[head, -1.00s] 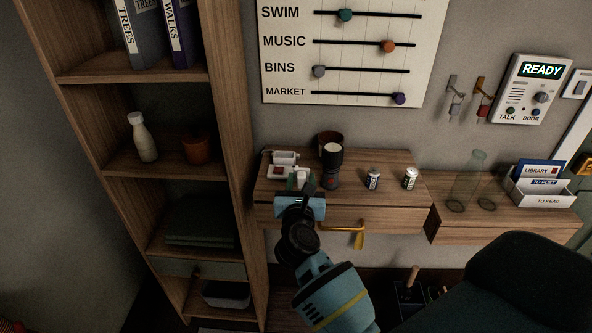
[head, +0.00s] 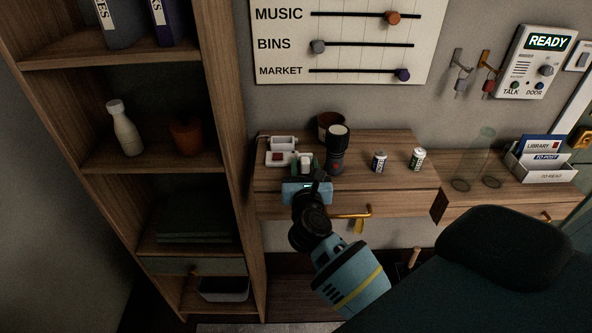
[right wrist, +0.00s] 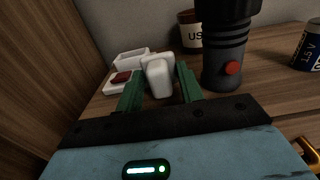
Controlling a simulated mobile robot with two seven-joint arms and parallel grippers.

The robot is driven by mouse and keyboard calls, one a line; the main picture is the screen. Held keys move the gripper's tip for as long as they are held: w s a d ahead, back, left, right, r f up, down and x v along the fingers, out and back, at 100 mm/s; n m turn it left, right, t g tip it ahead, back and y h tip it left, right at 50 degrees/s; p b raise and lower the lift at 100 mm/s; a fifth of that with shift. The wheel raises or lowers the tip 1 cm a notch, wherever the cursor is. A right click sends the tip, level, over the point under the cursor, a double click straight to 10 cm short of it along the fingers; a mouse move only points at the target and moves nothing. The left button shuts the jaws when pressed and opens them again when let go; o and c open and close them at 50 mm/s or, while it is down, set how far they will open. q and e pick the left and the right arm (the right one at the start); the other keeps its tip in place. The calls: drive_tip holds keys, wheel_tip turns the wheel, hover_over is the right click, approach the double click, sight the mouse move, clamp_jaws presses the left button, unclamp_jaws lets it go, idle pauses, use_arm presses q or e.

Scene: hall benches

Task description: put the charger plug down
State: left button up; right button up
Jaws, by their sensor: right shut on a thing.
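The charger plug (right wrist: 158,76) is a white rounded block between the green fingers of my right gripper (right wrist: 159,88). In the head view the plug (head: 305,162) shows small and white over the left part of the wooden wall desk (head: 400,192). My right gripper (head: 307,180) reaches in from the front edge and is shut on the plug. The plug is at or just above the desk top; I cannot tell whether it touches. My left gripper is out of view.
A white strip with a red switch (right wrist: 120,79) lies just left of the plug. Two batteries (head: 379,161) (head: 417,159) stand farther right. A tall shelf (head: 232,110) borders the desk's left end.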

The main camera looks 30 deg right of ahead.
drive_tip(key=shift+d+f, duration=0.1)
drive_tip(key=shift+d, duration=0.05)
drive_tip(key=shift+f, duration=0.45)
drive_tip(key=shift+f+b, duration=0.1)
drive_tip(key=shift+b, duration=0.2)
drive_tip(key=o, duration=1.3)
